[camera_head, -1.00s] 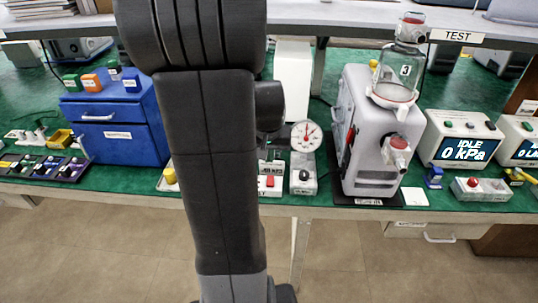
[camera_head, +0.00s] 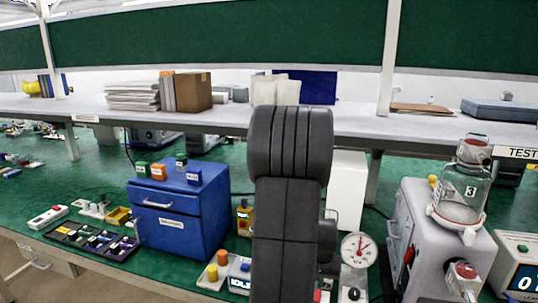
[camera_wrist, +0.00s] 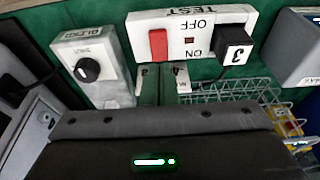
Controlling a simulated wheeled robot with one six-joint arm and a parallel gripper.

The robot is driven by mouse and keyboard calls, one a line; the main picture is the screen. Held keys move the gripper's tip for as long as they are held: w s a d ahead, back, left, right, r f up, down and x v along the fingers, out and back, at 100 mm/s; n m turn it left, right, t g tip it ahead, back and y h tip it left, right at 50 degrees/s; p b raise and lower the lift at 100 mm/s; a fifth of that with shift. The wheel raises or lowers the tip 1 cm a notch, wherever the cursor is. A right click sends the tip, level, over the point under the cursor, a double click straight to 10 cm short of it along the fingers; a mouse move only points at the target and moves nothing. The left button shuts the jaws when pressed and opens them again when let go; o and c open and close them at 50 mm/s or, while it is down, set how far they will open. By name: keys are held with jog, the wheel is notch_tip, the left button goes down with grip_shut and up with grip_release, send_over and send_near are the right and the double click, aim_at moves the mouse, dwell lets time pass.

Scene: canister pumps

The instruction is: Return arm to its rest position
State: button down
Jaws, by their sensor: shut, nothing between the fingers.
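My arm stands upright at the centre of the head view, a dark column in front of the bench. My gripper (camera_wrist: 163,75) shows only in the wrist view, where its dark body with a green light fills the bottom. Its narrow fingers point up the picture, close together, with nothing held. They lie just below a white test switch box (camera_wrist: 178,43) with a red rocker. A black cap marked 3 (camera_wrist: 232,46) sits at that box's right end. In the head view the gripper is hidden or out of frame.
A grey bleed box (camera_wrist: 88,68) with a black knob is at left in the wrist view; a wire basket (camera_wrist: 235,92) is at right. In the head view, a blue drawer cabinet (camera_head: 180,212) is left of my arm; a gauge (camera_head: 359,250) and canister pump (camera_head: 420,235) are right.

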jog(key=shift+w+d+r+b, duration=0.15)
jog(key=shift+w+r+b, duration=0.25)
jog(key=shift+b, duration=0.25)
jog(key=shift+w+r, duration=0.1)
jog(key=shift+r, duration=0.35)
jog(key=shift+s+r, duration=0.2)
jog(key=shift+r, duration=0.35)
